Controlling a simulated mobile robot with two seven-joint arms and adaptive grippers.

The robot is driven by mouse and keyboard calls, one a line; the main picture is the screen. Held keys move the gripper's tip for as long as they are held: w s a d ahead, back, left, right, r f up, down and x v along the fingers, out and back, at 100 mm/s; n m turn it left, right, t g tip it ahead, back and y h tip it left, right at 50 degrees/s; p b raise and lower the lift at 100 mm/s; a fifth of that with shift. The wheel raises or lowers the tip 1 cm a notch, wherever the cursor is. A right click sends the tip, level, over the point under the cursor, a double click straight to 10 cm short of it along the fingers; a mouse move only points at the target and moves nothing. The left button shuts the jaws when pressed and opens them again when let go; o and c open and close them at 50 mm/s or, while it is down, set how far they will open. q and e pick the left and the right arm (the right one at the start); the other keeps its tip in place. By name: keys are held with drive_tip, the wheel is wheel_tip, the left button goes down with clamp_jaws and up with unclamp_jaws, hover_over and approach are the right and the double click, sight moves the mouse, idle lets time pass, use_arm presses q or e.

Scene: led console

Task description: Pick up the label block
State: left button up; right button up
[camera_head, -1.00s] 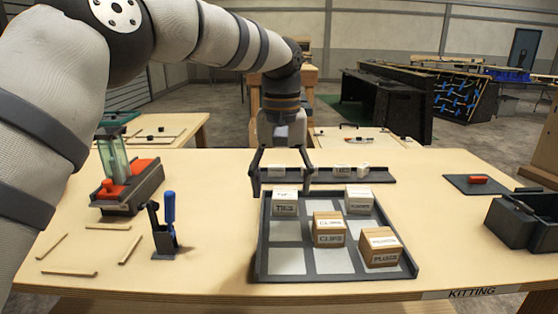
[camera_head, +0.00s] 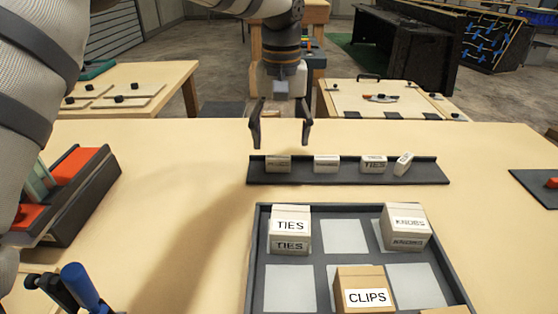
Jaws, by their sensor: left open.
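Several small pale label blocks stand in a dark narrow rack (camera_head: 300,178) at the middle of the table. From left to right they are a block with unreadable print (camera_head: 278,163), a second block with unreadable print (camera_head: 326,163), a block reading TIES (camera_head: 373,164), and a tilted block (camera_head: 403,163) at the right. My left gripper (camera_head: 281,143) is open and empty, its fingers pointing down. In the picture it is just above the leftmost block, apart from it; its exact depth is hard to tell. My right gripper is out of view.
A dark compartment tray (camera_head: 258,255) in front holds boxes marked TIES (camera_head: 290,226), KNOBS (camera_head: 405,222) and CLIPS (camera_head: 366,290). A dark holder with red parts (camera_head: 85,165) and a blue-handled tool (camera_head: 78,280) are at left.

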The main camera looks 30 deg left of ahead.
sight(278, 157)
use_arm(q)
drive_tip(key=f, duration=0.6)
drive_tip(key=shift+s+a+b, duration=0.2)
drive_tip(key=shift+s+b, duration=0.1)
drive_tip(key=shift+b, duration=0.1)
drive_tip(key=shift+r, duration=0.1)
drive_tip(key=c, duration=1)
